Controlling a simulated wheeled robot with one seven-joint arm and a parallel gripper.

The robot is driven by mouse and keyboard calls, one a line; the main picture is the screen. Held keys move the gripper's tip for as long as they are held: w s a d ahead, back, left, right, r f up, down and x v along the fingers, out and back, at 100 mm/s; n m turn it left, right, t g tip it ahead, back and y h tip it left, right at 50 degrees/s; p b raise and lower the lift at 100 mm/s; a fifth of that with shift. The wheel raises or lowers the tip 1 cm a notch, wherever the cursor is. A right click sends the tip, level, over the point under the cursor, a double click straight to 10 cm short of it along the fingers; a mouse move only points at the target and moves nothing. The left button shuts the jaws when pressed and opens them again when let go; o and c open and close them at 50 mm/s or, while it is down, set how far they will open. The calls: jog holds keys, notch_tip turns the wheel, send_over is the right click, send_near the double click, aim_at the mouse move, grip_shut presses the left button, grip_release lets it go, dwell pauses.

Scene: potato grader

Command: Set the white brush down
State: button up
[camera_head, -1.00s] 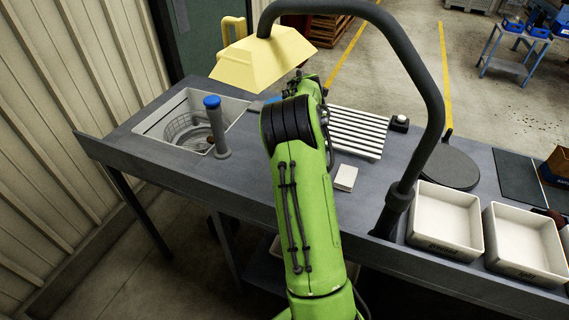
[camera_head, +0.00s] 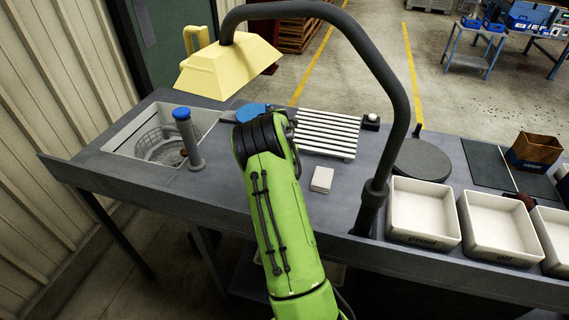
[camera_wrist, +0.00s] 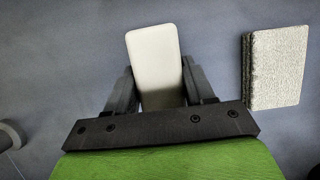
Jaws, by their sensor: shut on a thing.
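The white brush (camera_wrist: 157,55) shows in the wrist view as a plain pale block with rounded corners, upright in the picture. My gripper (camera_wrist: 160,88) is shut on it, with one dark finger on each side. A blue-grey surface lies behind it; I cannot tell whether the brush touches that surface. In the head view my green arm hides the gripper and the brush.
A rough whitish block (camera_wrist: 278,68) lies right of the gripper. The head view shows a sink (camera_head: 125,146), a blue-topped post (camera_head: 190,140), a slatted rack (camera_head: 325,133), a lamp (camera_head: 228,68) and white bins (camera_head: 424,212). Bench around the small white block (camera_head: 322,180) is clear.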

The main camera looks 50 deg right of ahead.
jog(key=shift+f, duration=0.25)
jog(key=o, duration=0.9)
jog(key=shift+o, duration=0.2)
